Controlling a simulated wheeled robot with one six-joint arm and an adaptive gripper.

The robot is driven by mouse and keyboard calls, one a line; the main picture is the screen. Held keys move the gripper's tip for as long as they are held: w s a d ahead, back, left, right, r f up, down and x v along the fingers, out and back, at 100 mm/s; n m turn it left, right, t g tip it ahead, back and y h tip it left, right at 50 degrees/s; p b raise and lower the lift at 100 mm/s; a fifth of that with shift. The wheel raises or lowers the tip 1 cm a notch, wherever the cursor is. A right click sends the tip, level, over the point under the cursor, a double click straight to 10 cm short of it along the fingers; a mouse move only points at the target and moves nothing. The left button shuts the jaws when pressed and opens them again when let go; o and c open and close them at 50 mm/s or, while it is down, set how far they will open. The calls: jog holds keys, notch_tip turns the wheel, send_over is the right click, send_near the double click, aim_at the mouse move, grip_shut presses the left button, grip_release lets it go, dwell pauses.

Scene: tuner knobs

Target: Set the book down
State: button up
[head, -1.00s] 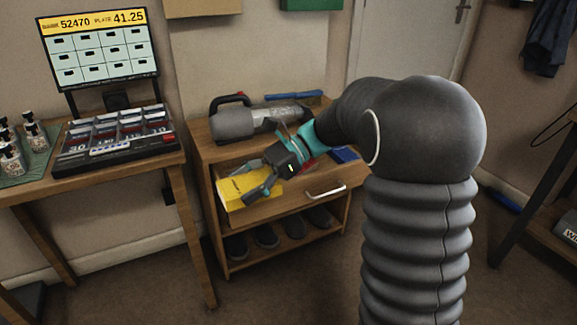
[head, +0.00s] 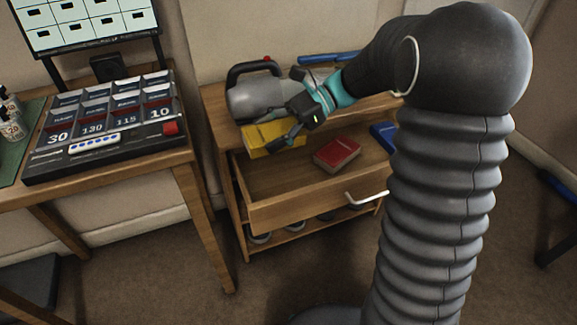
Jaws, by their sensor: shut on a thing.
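The yellow book (head: 262,141) is held at the left end of the wooden cabinet, above the open drawer (head: 270,177) and close to the cabinet top's front edge. My gripper (head: 285,135) is shut on the yellow book, with its fingers covering part of it. I cannot tell whether the book touches the cabinet top. A red book (head: 337,153) lies in the open drawer, and a blue book (head: 384,135) lies at the drawer's right side, partly hidden by my arm.
A grey handheld vacuum (head: 252,95) and a blue object (head: 328,58) lie on the cabinet top (head: 214,103). The drawer's front has a silver handle (head: 367,199). A desk with a compartment tray (head: 100,125) stands to the left. Shoes sit on the lower shelf.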

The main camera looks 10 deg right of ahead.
aim_at(272, 186)
notch_tip(272, 186, down, 14)
jog(key=shift+f+b, duration=0.15)
jog(key=shift+b, duration=0.4)
jog(key=shift+f, duration=0.15)
jog(key=o, duration=1.2)
jog(key=shift+s, duration=0.1)
jog(key=shift+o, duration=0.2)
jog(key=shift+d+r, duration=0.15)
jog(key=shift+r, duration=0.05)
jog(key=v, duration=0.7)
jog(key=shift+d, duration=0.1)
